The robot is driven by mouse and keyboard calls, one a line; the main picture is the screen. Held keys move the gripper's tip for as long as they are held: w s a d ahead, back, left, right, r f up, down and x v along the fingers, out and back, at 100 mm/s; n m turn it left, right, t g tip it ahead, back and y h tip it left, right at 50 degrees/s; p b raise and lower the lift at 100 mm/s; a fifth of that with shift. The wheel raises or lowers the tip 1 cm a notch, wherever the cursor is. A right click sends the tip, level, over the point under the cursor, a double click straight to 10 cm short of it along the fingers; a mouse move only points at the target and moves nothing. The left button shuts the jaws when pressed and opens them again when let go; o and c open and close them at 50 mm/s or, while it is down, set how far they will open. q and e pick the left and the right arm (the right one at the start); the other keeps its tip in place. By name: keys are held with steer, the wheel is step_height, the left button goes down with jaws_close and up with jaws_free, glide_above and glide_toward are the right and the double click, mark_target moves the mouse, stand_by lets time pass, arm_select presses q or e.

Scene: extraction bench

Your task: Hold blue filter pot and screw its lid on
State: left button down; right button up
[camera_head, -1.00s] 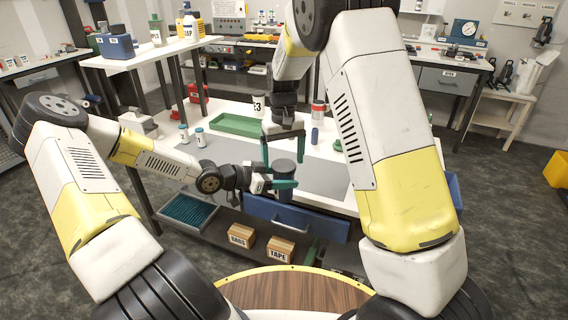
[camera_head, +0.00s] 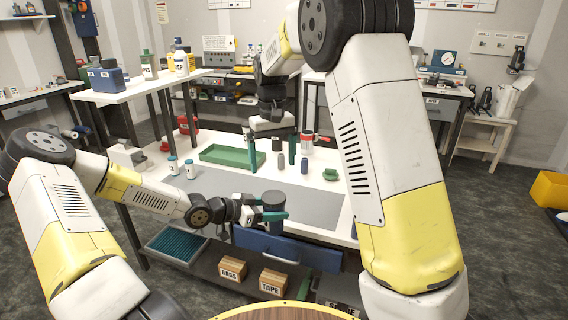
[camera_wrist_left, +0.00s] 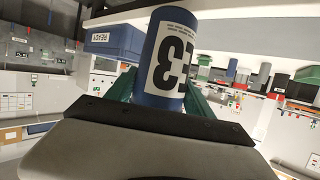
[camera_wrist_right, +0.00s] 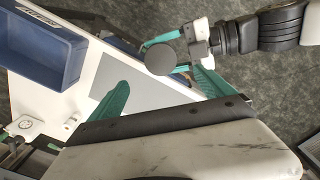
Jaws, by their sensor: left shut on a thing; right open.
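The blue filter pot (camera_head: 273,214) is held upright by my left gripper (camera_head: 275,216), above the front edge of the bench. The left wrist view shows its blue body (camera_wrist_left: 172,55) with a white label, between the green fingers. A dark grey round top (camera_wrist_right: 160,55), which looks like its lid, covers the pot in the right wrist view; how tightly it sits cannot be told. My right gripper (camera_head: 272,167) is open and empty, pointing down above the pot, apart from it.
A blue bottle (camera_head: 304,165) is right of my right gripper. A blue drawer (camera_head: 310,252) juts out below the pot.

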steer(key=s+d+r+m+t+y, duration=0.2)
steer(key=s+d+r, duration=0.7)
steer(key=s+d, duration=0.15)
steer(key=s+d+m+t, duration=0.2)
steer(key=s+d+t, duration=0.2)
steer(key=s, duration=1.1)
steer(key=d, duration=0.3)
steer(key=shift+s, duration=0.35)
steer(key=shift+d, duration=0.1)
